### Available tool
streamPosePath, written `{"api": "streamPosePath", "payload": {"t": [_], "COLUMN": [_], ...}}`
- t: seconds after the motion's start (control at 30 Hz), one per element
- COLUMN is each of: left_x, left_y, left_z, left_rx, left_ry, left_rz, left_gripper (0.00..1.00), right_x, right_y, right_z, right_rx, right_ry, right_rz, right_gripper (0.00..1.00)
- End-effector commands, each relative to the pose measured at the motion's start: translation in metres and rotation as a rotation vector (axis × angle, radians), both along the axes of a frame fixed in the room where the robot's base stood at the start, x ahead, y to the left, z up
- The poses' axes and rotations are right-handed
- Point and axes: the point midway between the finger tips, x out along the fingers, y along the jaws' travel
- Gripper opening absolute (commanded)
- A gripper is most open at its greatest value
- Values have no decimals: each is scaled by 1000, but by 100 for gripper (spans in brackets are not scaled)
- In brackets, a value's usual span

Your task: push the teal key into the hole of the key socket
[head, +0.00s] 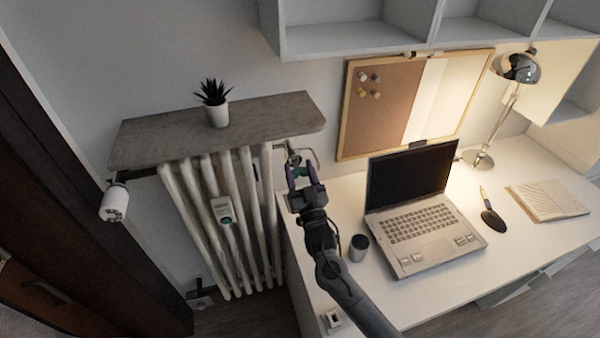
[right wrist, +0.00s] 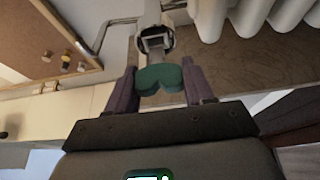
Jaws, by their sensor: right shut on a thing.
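The teal key (right wrist: 160,79) is held between the purple fingertips of my right gripper (right wrist: 160,73) in the right wrist view. In the head view my right gripper (head: 301,178) is at the radiator's right end, with a small bit of the key (head: 301,170) showing between its fingers. A pale fitting with a squarish opening, which looks like the key socket (right wrist: 155,41), is right beyond the key in the wrist view. It shows small at the pipe in the head view (head: 292,153). I cannot tell whether the key touches it. My left gripper is not in view.
The white radiator (head: 223,190) stands left, under a wooden shelf (head: 165,136) with a potted plant (head: 215,104). The desk (head: 390,302) holds an open laptop (head: 425,235), a dark cup (head: 358,246), a lamp (head: 515,75) and a notebook (head: 548,200). A corkboard (head: 380,105) hangs behind.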

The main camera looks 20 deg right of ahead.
Motion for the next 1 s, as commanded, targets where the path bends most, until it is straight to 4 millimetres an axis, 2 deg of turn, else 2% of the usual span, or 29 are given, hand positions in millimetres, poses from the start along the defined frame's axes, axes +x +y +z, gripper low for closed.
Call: {"api": "streamPosePath", "payload": {"t": [1.0], "left_x": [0], "left_y": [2], "left_z": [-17], "left_rx": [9], "left_ry": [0], "left_rz": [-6], "left_gripper": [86], "right_x": [25], "right_y": [-1], "right_z": [-1], "right_rx": [0], "right_ry": [0], "right_rz": [0], "right_gripper": [23]}}
